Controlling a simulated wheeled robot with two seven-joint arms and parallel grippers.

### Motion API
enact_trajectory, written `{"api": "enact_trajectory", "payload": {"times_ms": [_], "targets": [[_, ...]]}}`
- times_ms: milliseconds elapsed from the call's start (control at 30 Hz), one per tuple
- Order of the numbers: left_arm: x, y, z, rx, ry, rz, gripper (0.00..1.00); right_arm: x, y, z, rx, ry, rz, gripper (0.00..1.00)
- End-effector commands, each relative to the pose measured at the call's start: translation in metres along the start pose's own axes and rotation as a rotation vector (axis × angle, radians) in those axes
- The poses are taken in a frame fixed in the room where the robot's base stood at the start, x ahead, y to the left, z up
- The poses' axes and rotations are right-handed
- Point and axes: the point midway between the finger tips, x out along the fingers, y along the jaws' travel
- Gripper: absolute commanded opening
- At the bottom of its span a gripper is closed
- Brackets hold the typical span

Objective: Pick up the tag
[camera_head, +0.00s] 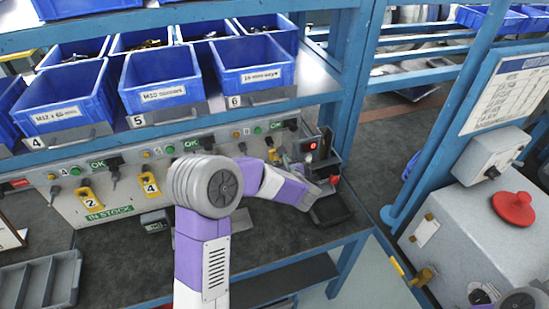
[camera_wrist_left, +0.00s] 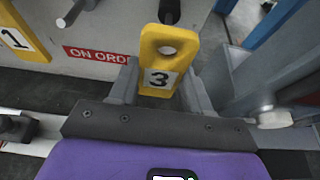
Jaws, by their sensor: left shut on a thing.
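A yellow tag marked 3 (camera_wrist_left: 158,50) with a round hole near its top is in the middle of the left wrist view. My left gripper (camera_wrist_left: 160,88) is shut on it, with one grey finger at each side. A dark peg (camera_wrist_left: 170,12) shows just above the tag. The tag's hole looks empty, but I cannot tell how far the tag is from the panel. In the head view, my left arm reaches right along the panel, and its gripper is mostly hidden behind the purple and white link. My right gripper is not in view.
Yellow tags marked 2 (camera_head: 90,202) and 4 (camera_head: 150,185) hang on the panel; a tag marked 1 (camera_wrist_left: 17,38) is at left in the wrist view. Blue bins (camera_head: 160,80) stand above. A device with a red button (camera_head: 334,180) and blue post (camera_head: 352,70) are near the arm.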

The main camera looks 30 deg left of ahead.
Motion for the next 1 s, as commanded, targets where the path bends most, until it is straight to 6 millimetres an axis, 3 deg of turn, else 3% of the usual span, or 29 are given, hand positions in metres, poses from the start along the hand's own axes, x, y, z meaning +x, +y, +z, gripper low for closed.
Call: {"api": "enact_trajectory", "payload": {"times_ms": [500,700,1000], "targets": [[-0.112,-0.001,-0.045,0.003,-0.001,-0.004,0.18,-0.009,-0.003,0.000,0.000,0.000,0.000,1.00],[-0.133,-0.001,-0.054,0.001,0.001,-0.002,0.18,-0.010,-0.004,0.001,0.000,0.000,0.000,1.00],[-0.141,0.000,-0.050,-0.001,-0.001,0.000,0.18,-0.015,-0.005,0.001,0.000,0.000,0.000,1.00]]}}
